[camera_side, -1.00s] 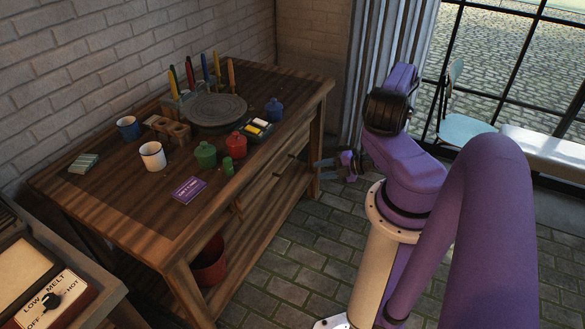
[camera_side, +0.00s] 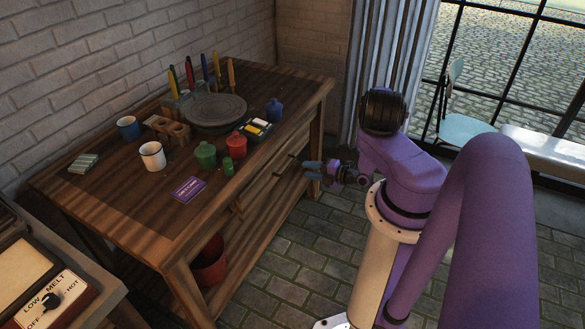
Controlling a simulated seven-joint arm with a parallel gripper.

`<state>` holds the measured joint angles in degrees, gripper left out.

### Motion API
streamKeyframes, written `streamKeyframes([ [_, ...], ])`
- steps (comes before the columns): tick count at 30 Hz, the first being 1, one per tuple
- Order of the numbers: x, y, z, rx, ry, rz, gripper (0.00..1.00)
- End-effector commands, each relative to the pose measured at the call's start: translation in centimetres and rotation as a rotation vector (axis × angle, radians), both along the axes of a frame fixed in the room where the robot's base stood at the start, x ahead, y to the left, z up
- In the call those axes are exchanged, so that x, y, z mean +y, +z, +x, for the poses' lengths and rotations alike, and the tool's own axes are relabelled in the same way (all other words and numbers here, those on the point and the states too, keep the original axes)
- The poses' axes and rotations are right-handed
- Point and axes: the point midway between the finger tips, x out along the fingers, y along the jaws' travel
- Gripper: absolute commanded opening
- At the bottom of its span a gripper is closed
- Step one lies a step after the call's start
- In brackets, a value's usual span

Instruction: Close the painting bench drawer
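The wooden painting bench (camera_side: 130,215) stands against the brick wall. Its drawer front (camera_side: 262,190) is on the bench's right-hand long side, below the top, with a dark handle (camera_side: 278,174). How far the drawer stands out is hard to tell from this angle. My gripper (camera_side: 308,170) is just right of the drawer front, at about its height, with its fingers pointing left toward it. Two fingers show with a gap between them, and nothing is between them. I cannot tell whether a fingertip touches the drawer front.
The bench top holds a round turntable (camera_side: 215,110), a white mug (camera_side: 152,156), green (camera_side: 205,154) and red (camera_side: 236,145) pots, and a purple card (camera_side: 188,189). A red bucket (camera_side: 209,262) is under the bench. The paved floor (camera_side: 300,250) beside it is clear.

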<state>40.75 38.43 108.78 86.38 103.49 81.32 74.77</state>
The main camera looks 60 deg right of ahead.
Motion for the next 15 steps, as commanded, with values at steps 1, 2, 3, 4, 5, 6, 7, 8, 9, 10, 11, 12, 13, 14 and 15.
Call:
streamKeyframes([
  [1,0.2,-0.2,1.0,-0.001,0.006,-0.002,0.38],
  [2,0.2,-0.3,1.6,-0.001,0.006,-0.002,0.38],
  [3,0.2,-0.5,2.3,-0.002,0.006,-0.002,0.38],
  [4,0.2,-0.6,2.8,-0.001,0.006,-0.002,0.38],
  [5,0.1,-0.7,3.3,0.000,0.006,-0.002,0.38],
  [6,0.2,-0.8,4.0,-0.001,0.006,-0.002,0.38],
  [7,0.1,-0.9,4.5,-0.001,0.005,-0.002,0.38],
  [8,0.2,-1.0,4.9,-0.001,0.004,-0.001,0.38],
  [9,0.1,-1.1,5.4,-0.001,0.004,-0.002,0.38],
  [10,0.1,-1.2,5.8,0.000,0.002,-0.002,0.38],
  [11,0.1,-1.3,6.1,0.000,0.003,0.000,0.38],
  [12,0.1,-1.4,6.4,0.000,0.002,-0.002,0.38],
  [13,0.1,-1.4,6.7,0.000,0.001,-0.001,0.38],
  [14,0.1,-1.5,6.9,0.000,0.001,0.000,0.38],
  [15,0.1,-1.5,7.1,0.000,0.001,0.000,0.38],
])
